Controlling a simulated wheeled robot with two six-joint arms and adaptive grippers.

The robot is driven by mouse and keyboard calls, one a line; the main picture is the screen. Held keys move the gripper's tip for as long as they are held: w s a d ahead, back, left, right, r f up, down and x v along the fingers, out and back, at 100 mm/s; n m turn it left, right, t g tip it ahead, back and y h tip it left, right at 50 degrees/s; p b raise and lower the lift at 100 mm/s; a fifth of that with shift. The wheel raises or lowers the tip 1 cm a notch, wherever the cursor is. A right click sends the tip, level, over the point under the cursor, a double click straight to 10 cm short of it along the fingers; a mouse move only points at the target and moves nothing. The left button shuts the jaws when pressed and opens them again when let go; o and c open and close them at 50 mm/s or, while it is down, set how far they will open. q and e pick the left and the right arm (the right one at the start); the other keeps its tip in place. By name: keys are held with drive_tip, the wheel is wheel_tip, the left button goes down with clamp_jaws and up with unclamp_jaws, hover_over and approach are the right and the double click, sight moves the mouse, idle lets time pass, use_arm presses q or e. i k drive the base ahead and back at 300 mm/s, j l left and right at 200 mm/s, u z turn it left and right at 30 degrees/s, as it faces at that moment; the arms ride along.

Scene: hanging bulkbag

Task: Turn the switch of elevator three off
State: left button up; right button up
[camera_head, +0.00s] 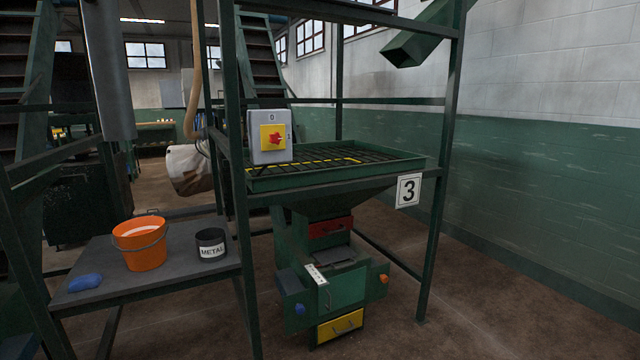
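A grey switch box (256,148) is mounted on the green frame of the machine marked 3, at the left end of the hopper grate. It carries a yellow plate (265,144) with a red rotary knob (274,140). A "0" is printed above the plate and a "1" to its right. The knob looks slanted; I cannot tell for sure which mark it points to. The white sign "3" (409,190) hangs on the front right of the frame. Neither of my grippers is in view.
A side table (185,285) at the left holds an orange bucket (140,255), a black tin labelled METAL (211,243) and a blue item (84,283). A green frame post (236,190) stands beside the switch box. The floor at the front right is clear.

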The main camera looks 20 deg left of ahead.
sight(275, 138)
drive_tip(key=i+j, duration=0.35)
drive_tip(key=i, duration=0.25)
drive_tip(key=i+j+u, duration=0.1)
drive_tip(key=u, duration=1.85)
